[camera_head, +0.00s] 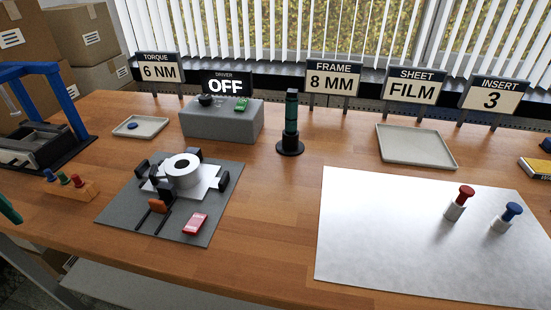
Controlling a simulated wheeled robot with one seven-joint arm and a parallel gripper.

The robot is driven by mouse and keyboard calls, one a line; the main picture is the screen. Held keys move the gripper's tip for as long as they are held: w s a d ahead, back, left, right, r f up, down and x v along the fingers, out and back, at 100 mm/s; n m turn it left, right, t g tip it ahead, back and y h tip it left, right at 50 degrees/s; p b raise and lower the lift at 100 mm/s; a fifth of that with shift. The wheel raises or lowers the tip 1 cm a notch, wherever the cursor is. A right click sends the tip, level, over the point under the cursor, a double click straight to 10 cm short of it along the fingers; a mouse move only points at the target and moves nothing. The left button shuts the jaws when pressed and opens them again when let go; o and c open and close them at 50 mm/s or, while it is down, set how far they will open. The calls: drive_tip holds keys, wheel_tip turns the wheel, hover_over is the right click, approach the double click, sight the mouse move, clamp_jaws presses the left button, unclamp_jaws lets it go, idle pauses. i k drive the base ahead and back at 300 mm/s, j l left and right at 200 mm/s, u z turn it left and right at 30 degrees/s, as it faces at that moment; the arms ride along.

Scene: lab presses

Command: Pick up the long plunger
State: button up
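Two plunger-like pieces stand on the silvery sheet at the right. One is a red-topped plunger (465,192) with a pale cylindrical base. The other is a blue-topped plunger (512,210) to its right and slightly nearer, also with a pale base. My gripper does not show in this view.
The silvery sheet (375,235) is otherwise bare. A dark green-and-black post (291,110) stands mid-table. A grey mat (120,208) holds a white ring fixture (183,172). A wooden block (82,193) with coloured pegs and a blue-framed press (65,95) are at left. A pale tray (415,148) lies back right.

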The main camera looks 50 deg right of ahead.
sight(457, 205)
drive_tip(key=k+l+z, duration=0.3)
drive_tip(key=k+l, duration=0.35)
drive_tip(key=k+l+z, duration=0.3)
drive_tip(key=k+l, duration=0.3)
drive_tip(key=l, duration=0.2)
